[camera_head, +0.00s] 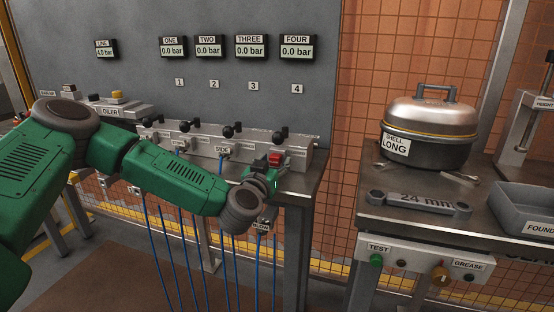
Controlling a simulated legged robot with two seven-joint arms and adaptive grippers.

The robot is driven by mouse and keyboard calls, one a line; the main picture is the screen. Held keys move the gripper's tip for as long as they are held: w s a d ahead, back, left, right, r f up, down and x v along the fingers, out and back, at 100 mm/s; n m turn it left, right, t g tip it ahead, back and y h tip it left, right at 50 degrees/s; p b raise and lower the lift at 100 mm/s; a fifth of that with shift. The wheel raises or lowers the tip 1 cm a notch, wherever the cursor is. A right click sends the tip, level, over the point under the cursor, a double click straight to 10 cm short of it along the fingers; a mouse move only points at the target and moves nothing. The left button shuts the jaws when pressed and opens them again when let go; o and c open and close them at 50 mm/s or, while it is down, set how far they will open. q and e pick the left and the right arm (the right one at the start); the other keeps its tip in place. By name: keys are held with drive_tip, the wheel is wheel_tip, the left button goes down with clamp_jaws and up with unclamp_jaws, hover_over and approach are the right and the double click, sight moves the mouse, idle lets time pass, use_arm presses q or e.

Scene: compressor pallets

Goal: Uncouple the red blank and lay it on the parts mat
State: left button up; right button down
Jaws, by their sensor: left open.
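The red blank (276,158) is a small red piece at the right end of the grey manifold block (208,150) on the metal bench. My left arm comes in from the left across the front of the manifold. My left gripper (265,174) is open, right at the red blank and just below it in the picture. I cannot tell whether its fingers touch the blank. My wrist hides part of the bench edge. My right gripper is not in view. I see nothing that I can identify as the parts mat.
A right-hand bench (420,215) holds a domed metal pot (430,125) labelled SHELL LONG, a 24 mm wrench (420,203) and a grey tray (525,208). Blue hoses (185,250) hang below the manifold. Gauges reading 0.0 bar (250,50) hang on the back panel. A gap separates the benches.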

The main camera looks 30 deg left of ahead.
sight(274, 163)
use_arm(q)
drive_tip(key=shift+p, duration=0.3)
idle(0.4)
clamp_jaws()
drive_tip(key=shift+s, duration=0.15)
drive_tip(key=shift+p+v, duration=1.35)
drive_tip(key=shift+v, duration=1.55)
